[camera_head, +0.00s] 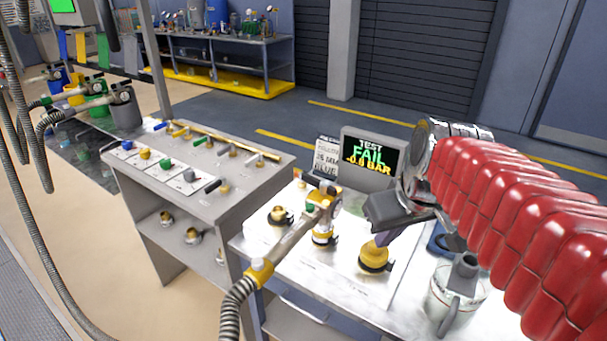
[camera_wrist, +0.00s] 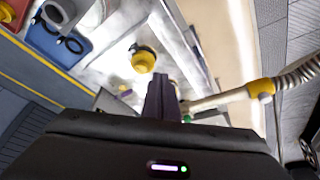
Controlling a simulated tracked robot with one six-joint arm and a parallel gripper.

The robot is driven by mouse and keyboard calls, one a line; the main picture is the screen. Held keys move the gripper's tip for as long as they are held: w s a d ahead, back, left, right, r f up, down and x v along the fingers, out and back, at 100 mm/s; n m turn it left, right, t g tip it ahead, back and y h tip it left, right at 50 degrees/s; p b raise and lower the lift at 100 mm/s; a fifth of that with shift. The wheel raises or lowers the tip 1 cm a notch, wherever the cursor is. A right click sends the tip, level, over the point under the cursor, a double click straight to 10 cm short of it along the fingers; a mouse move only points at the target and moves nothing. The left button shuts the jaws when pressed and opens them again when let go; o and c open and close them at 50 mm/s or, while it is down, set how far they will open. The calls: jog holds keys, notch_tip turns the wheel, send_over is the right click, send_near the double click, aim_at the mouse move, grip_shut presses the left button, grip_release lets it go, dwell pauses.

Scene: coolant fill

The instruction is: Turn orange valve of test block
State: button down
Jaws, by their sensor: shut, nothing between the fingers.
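The test block is a white panel (camera_head: 300,256) on the bench with several brass-yellow fittings. A yellow-orange valve-like fitting (camera_head: 374,256) with a dark base stands at its right; a yellow round fitting also shows in the wrist view (camera_wrist: 143,60). I cannot tell surely which part is the orange valve. A hose nozzle (camera_head: 292,245) with a yellow collar sits at the middle fitting (camera_head: 323,232). Contact cannot be told. The fingers (camera_wrist: 160,92) also show in the wrist view.
A screen (camera_head: 370,155) behind the panel reads TEST FAIL with a negative bar value. A clear jug (camera_head: 455,295) stands right of the panel. A grey console (camera_head: 190,185) with coloured knobs stands left. The hose (camera_head: 238,300) hangs at the front.

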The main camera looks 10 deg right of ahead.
jog(key=w+d+n, duration=0.1)
jog(key=w+d, duration=0.3)
jog(key=d, duration=0.4)
jog(key=w+d, duration=0.5)
jog(key=d, duration=0.3)
jog(key=d+f+n, duration=0.1)
jog(key=d+f, duration=0.1)
jog(key=d, duration=0.6)
jog(key=d+f+y, duration=0.1)
jog(key=d+f, duration=0.1)
jog(key=d, duration=0.6)
jog(key=shift+w+d+n+y, duration=0.15)
jog(key=shift+w+n+y, duration=0.15)
jog(key=shift+w+n, duration=0.1)
jog(key=c, duration=2.5)
grip_release()
